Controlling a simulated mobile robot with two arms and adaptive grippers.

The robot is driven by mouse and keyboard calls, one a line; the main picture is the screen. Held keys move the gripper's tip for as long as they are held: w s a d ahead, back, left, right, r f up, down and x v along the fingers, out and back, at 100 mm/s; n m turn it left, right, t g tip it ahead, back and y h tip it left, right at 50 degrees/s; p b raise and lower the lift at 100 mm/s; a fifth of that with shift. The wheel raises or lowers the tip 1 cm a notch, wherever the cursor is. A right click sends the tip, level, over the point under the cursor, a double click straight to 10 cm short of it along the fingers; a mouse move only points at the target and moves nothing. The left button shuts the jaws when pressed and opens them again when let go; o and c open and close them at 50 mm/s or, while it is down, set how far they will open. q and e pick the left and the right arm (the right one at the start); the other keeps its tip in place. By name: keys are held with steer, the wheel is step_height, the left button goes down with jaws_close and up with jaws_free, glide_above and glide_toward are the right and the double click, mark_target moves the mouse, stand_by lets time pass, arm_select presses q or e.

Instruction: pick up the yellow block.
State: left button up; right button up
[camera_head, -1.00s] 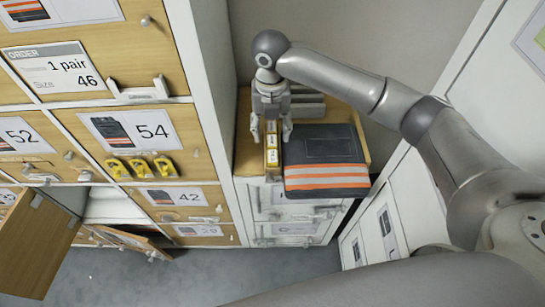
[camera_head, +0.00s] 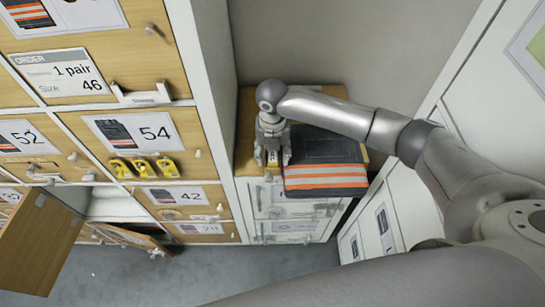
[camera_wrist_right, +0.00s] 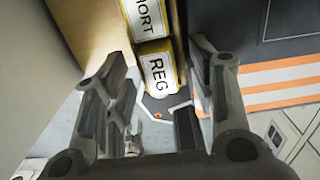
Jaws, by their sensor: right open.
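Yellow blocks (camera_head: 273,157) with white labels stand in a row on the wooden cabinet top, mostly hidden by my right gripper in the head view. In the right wrist view, one block reads "REG" (camera_wrist_right: 158,70) and the one behind it ends in "ORT" (camera_wrist_right: 146,18). My right gripper (camera_head: 273,161) is open, pointing down, with a finger on each side of the row's near end. In the wrist view, the "REG" block shows between and just beyond the open fingers (camera_wrist_right: 160,108). I cannot tell whether they touch it. My left gripper is not in view.
A folded dark garment with orange stripes (camera_head: 325,172) lies close right of the gripper. A tall locker wall (camera_head: 213,110) stands to the left, with yellow tags (camera_head: 143,168) on a drawer marked 54. One locker door (camera_head: 38,240) hangs open. A white cabinet is at right.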

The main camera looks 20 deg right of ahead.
steer(key=c, duration=1)
steer(key=shift+r, duration=0.1)
